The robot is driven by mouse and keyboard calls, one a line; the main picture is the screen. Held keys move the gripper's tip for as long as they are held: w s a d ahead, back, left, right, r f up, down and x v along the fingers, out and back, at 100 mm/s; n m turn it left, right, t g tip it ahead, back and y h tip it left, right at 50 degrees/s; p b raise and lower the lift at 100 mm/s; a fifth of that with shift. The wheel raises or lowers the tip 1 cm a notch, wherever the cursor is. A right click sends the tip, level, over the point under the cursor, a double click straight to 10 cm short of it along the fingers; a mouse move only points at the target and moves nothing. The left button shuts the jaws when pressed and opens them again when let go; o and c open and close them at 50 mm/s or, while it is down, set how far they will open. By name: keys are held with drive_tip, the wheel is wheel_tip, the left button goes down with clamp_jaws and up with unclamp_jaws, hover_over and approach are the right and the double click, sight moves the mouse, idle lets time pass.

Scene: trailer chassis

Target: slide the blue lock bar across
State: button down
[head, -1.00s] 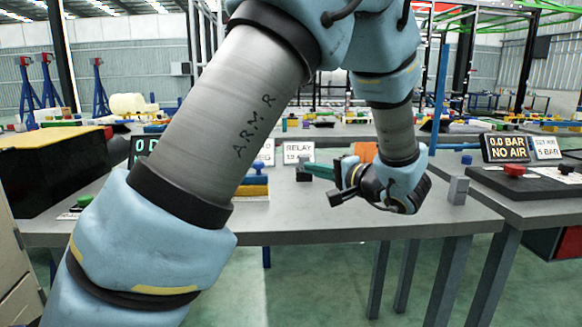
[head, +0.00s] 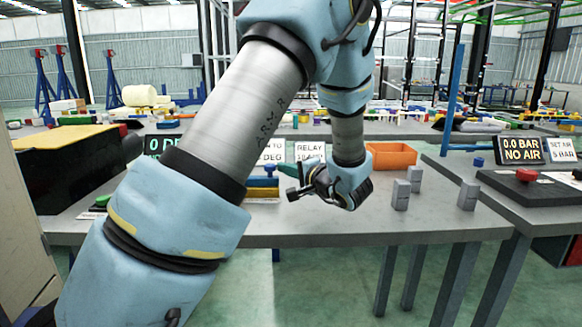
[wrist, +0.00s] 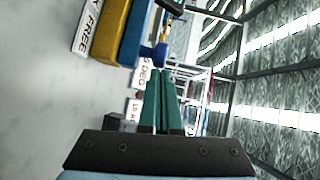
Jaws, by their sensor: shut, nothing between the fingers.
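The blue lock bar (head: 263,182) lies along a yellow block (head: 262,194) on the bench, left of my gripper. In the wrist view the blue bar (wrist: 133,35) runs beside the yellow block (wrist: 111,30) at the upper left, with a round blue knob (wrist: 153,53) sticking out from it. My gripper (head: 270,169) has green fingers pointing left toward the bar. In the wrist view the fingers (wrist: 160,75) are shut together and empty, their tips close to the knob. I cannot tell whether they touch it.
An orange bin (head: 391,156) and grey blocks (head: 401,194) stand on the bench to the right of my gripper. A "RELAY" sign (head: 309,151) stands behind it. The front of the bench (head: 330,225) is clear.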

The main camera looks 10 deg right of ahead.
drive_tip(key=shift+w+a+f+b, duration=0.15)
drive_tip(key=shift+a+b, duration=0.15)
drive_tip(key=shift+b, duration=0.2)
drive_tip(key=a+b, duration=0.2)
drive_tip(key=b, duration=0.1)
drive_tip(key=a+b, duration=0.1)
drive_tip(key=a, duration=0.1)
drive_tip(key=shift+w+f, duration=0.1)
drive_tip(key=shift+w, duration=0.2)
drive_tip(key=shift+w+a+r+b, duration=0.1)
drive_tip(key=shift+a+r+b, duration=0.15)
drive_tip(key=shift+a+b, duration=0.2)
